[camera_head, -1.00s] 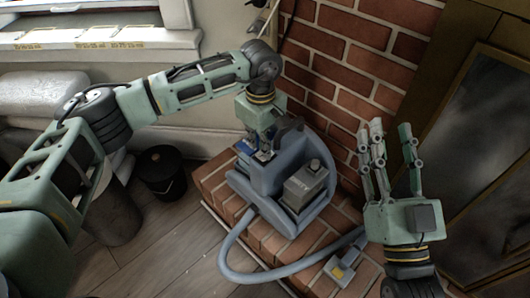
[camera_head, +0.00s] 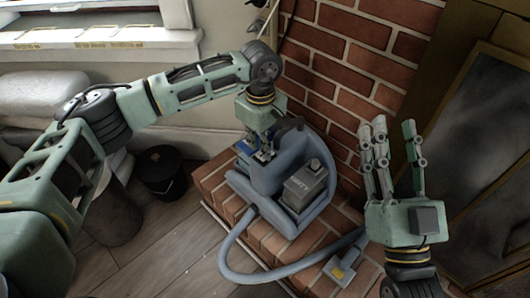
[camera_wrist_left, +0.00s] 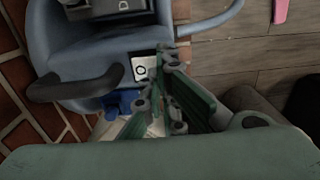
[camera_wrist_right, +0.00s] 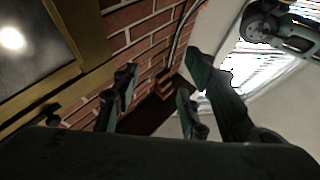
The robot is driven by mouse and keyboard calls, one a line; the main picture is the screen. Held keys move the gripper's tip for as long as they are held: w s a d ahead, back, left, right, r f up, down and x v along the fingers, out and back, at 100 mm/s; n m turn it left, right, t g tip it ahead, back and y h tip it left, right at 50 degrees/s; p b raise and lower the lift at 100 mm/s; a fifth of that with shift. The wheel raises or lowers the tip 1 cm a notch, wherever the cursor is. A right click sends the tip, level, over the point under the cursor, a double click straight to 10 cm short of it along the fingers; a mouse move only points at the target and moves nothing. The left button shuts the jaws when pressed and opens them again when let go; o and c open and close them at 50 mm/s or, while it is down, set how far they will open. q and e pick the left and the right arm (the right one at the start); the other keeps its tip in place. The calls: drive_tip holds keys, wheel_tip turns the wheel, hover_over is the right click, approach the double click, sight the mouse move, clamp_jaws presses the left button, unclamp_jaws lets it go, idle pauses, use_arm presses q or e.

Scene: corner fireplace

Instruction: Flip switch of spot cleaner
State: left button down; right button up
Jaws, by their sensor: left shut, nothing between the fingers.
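The blue-grey spot cleaner (camera_head: 263,180) stands on a brick hearth. In the left wrist view its switch (camera_wrist_left: 143,68) is a small pale plate with a dark rim and a round mark, beside the dark handle (camera_wrist_left: 75,88). My left gripper (camera_head: 262,156) is at the machine's upper left side. Its fingertips (camera_wrist_left: 164,56) are together and empty, just right of the switch; I cannot tell whether they touch it. The fingers partly cover the area below the switch. My right gripper (camera_head: 393,132) is open and empty, fingers up, to the right of the machine.
The hose (camera_head: 232,255) loops in front to a nozzle (camera_head: 341,270) on the hearth (camera_head: 215,184). A brick wall (camera_head: 345,62) is close behind. A black bin (camera_head: 162,175) and a grey cylinder (camera_head: 112,213) stand at left. The wooden floor (camera_head: 160,262) in front is clear.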

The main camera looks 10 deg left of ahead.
use_arm(q)
drive_tip(key=shift+f, duration=0.4)
use_arm(e)
drive_tip(key=shift+s+r+t, duration=0.35)
drive_tip(key=shift+r+t, duration=0.05)
drive_tip(key=shift+r, duration=0.15)
drive_tip(key=shift+s+r+t, duration=0.35)
drive_tip(key=shift+r+t, duration=0.05)
drive_tip(key=shift+r, duration=0.15)
